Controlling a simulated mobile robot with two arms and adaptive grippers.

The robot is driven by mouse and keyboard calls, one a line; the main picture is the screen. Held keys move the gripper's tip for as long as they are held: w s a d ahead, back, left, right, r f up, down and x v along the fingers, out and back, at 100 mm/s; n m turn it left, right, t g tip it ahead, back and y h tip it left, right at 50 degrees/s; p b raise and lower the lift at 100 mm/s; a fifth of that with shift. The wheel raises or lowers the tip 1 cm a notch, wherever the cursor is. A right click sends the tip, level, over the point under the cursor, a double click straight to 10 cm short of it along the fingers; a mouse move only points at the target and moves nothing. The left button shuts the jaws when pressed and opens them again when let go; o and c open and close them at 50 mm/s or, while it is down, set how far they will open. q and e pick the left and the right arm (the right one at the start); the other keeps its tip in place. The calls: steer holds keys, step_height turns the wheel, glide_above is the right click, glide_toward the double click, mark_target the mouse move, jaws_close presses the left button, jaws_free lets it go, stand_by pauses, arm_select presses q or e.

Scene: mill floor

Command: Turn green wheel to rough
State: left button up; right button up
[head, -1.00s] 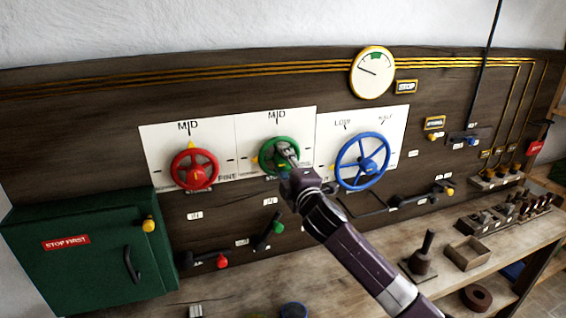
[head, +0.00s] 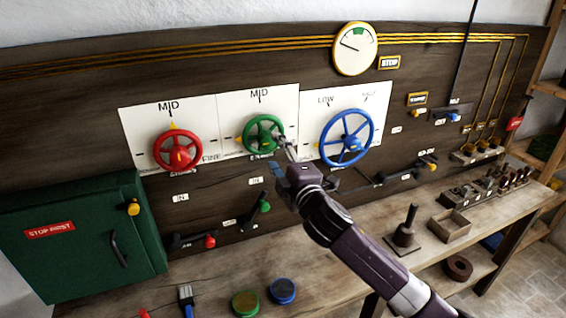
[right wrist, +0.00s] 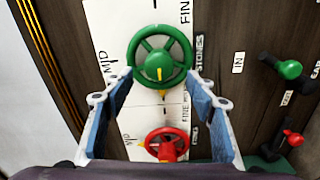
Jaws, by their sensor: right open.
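The green wheel (head: 251,136) is mounted on a white plate marked MID at its top. Its yellow pointer shows at the wheel's left side. In the right wrist view the green wheel (right wrist: 160,43) fills the upper middle, with a yellow mark on its hub. My right gripper (head: 287,150) is just at the right of the wheel in the head view. In the right wrist view my right gripper (right wrist: 158,75) is open, with one finger to each side and nothing held between them. Contact with the rim cannot be told. My left gripper is out of view.
A red wheel (head: 178,157) is at left, its pointer up at MID. A blue wheel (head: 347,137) is close at right. Levers, including a green-knobbed one (head: 265,207), project below. A green cabinet (head: 80,240) stands at left; a workbench (head: 330,262) runs below.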

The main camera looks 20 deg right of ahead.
steer(key=s, duration=0.4)
steer(key=shift+s+d, duration=0.1)
steer(key=shift+s, duration=0.15)
